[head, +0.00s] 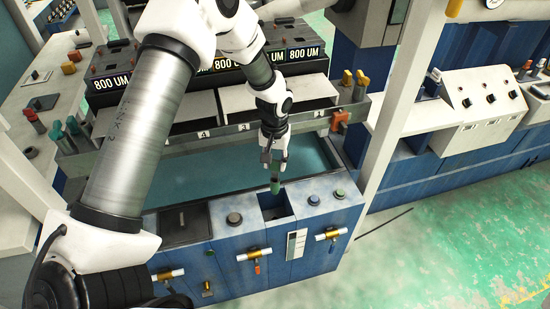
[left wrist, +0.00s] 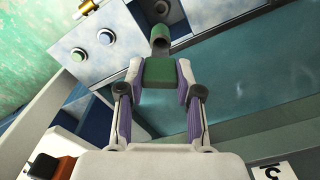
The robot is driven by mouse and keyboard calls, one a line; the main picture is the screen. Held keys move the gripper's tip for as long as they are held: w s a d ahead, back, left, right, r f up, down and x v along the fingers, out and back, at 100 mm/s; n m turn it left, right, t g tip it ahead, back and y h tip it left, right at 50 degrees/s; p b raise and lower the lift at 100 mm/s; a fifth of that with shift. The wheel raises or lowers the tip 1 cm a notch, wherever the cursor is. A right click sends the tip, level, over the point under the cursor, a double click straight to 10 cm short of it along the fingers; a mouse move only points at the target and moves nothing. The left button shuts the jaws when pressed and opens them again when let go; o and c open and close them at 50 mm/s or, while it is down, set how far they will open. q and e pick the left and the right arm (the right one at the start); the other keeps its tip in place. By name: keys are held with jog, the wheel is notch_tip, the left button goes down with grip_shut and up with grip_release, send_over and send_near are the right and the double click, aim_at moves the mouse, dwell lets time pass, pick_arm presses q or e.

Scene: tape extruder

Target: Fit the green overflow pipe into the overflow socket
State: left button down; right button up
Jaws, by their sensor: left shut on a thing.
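The green overflow pipe (head: 275,187) is held upright, pointing down, by my left gripper (head: 273,163) in the head view. In the left wrist view the gripper's fingers (left wrist: 160,82) are closed on the pipe's green body (left wrist: 160,70), and the pipe's round open end (left wrist: 160,45) shows beyond them. Below the pipe in the head view is a dark recess (head: 273,204) in the blue machine's top, beside the water bath. I cannot tell whether the pipe's lower end touches anything. My right gripper is not in view.
The water bath (head: 210,177) lies behind the recess. A black lid (head: 187,226) and round knobs (head: 234,218) are on the machine top, with yellow-handled valves (head: 253,254) on its front. A white post (head: 391,100) stands to the right.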

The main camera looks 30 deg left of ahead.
aim_at(275, 170)
pick_arm(q)
notch_tip(275, 170, down, 5)
jog(key=shift+r+b, duration=0.2)
jog(key=shift+b, duration=0.7)
jog(key=shift+p, duration=0.4)
dwell(0.5)
jog(key=shift+p, duration=0.3)
dwell(0.3)
